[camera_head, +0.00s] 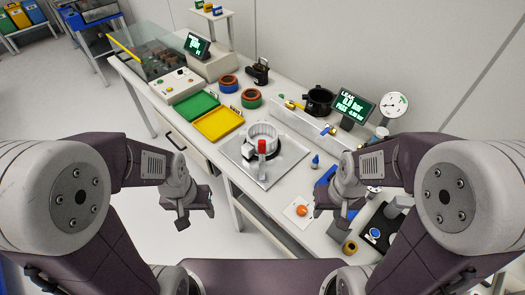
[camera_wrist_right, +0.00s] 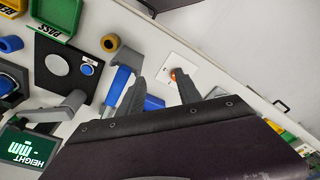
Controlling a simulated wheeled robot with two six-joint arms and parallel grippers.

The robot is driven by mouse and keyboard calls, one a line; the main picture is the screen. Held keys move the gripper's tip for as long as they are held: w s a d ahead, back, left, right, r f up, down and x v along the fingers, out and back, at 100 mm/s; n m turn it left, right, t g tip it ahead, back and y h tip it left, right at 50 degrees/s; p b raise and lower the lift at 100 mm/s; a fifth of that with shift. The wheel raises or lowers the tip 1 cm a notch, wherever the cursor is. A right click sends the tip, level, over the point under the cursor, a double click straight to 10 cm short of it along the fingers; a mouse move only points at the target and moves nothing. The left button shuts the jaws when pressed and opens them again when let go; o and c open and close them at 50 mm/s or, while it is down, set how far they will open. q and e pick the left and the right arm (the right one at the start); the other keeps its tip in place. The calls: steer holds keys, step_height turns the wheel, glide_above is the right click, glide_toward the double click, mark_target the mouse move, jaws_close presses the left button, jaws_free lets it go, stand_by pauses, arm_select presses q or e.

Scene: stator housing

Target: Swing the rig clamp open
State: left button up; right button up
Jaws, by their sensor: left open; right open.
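A silver ring-shaped housing (camera_head: 262,131) stands on a square metal plate (camera_head: 243,172) in the middle of the bench. An upright post with a red tip (camera_head: 262,147), which looks like the rig clamp's handle, stands at the housing's near side; how the clamp sits is too small to tell. My left gripper (camera_head: 190,218) is open and empty, left of the bench's near edge and apart from the plate. My right gripper (camera_head: 326,203) is open and empty, to the right of the plate; its two fingers also show in the right wrist view (camera_wrist_right: 158,78). The clamp is not in the right wrist view.
A white card with an orange piece (camera_head: 302,211) lies near my right gripper. A blue-handled tool (camera_wrist_right: 119,82) lies beside it. Green (camera_head: 196,106) and yellow (camera_head: 218,124) trays lie left of the plate. A clear panel (camera_head: 305,125) and leak display (camera_head: 353,106) stand behind right.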

steer(key=w+r+m, duration=0.3)
steer(key=w+r, duration=0.2)
steer(key=w, duration=0.3)
steer(key=n+t+b, duration=0.3)
glide_toward(262, 142)
step_height(262, 142, down, 3)
steer(key=x, duration=0.4)
steer(key=w+p+x, duration=0.1)
steer(key=x, duration=0.3)
steer(key=shift+a, duration=0.1)
steer(key=shift+w+f, duration=0.1)
steer(key=shift+f, duration=0.15)
steer(key=shift+c, duration=0.3)
